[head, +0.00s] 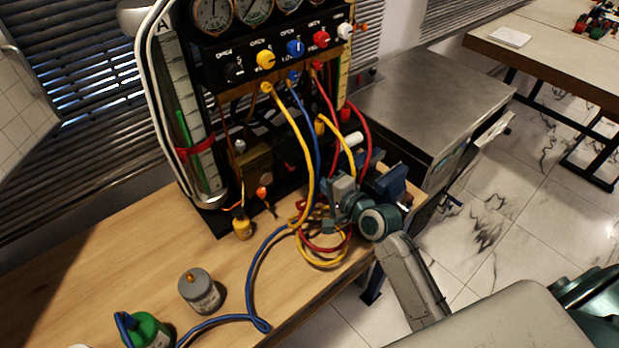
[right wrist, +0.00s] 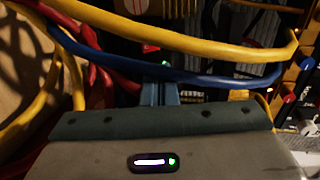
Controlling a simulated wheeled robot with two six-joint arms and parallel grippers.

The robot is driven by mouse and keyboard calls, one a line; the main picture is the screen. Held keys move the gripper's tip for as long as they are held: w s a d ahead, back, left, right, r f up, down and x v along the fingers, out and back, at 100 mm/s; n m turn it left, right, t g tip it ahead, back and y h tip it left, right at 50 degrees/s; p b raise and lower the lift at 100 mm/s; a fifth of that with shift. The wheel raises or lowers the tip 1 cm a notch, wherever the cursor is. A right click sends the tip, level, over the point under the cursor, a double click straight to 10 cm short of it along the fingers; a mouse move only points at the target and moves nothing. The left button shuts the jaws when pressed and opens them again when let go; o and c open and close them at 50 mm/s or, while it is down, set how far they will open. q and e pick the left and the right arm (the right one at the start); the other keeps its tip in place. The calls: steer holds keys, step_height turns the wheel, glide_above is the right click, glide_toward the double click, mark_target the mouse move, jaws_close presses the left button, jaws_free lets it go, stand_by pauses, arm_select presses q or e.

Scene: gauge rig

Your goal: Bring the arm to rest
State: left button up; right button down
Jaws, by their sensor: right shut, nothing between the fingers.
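My right arm (head: 410,275) comes in from the lower right and reaches over the right end of the wooden bench. My right gripper (head: 328,190) is among the hoses in front of the gauge rig (head: 225,70). In the right wrist view its blue fingers (right wrist: 159,93) are together with nothing between them. A yellow hose (right wrist: 190,38) and a blue hose (right wrist: 190,72) cross just past or over the fingertips; I cannot tell whether they touch. My left gripper is not in view.
Coiled red and yellow hoses hang by the wrist. A grey canister (head: 200,293) and a green bottle (head: 147,331) stand on the bench (head: 110,260). A steel-topped cabinet (head: 430,90) is behind the arm. Open floor (head: 490,215) lies to the right.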

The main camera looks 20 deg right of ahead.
steer(key=shift+s, duration=0.15)
stand_by(0.4)
steer(key=s+f+n+g+h, duration=0.1)
steer(key=s+f+n+g, duration=0.1)
steer(key=s, duration=0.3)
steer(key=s+f+n+g, duration=0.2)
steer(key=s+f+n, duration=0.1)
steer(key=s+n, duration=0.1)
steer(key=s+f+n+g+h, duration=0.1)
steer(key=s+f+n, duration=0.1)
steer(key=s, duration=0.4)
steer(key=shift+d+f+n+g+h, duration=0.1)
steer(key=shift+f+n+g+h, duration=0.2)
steer(key=shift+n+g, duration=0.15)
steer(key=s+d+f+n+g+h, duration=0.1)
steer(key=s+d+n+g+h, duration=0.15)
steer(key=s, duration=0.55)
steer(key=s+d+f+n+g+h, duration=0.1)
steer(key=s+d+n+g, duration=0.2)
steer(key=s, duration=0.4)
step_height(320, 180, down, 29)
steer(key=d+b, duration=0.1)
steer(key=d, duration=0.1)
steer(key=s+d+f+g+b, duration=0.1)
steer(key=s+f+g, duration=0.1)
steer(key=s+f, duration=1.7)
step_height(320, 180, down, 3)
steer(key=shift+r, duration=0.1)
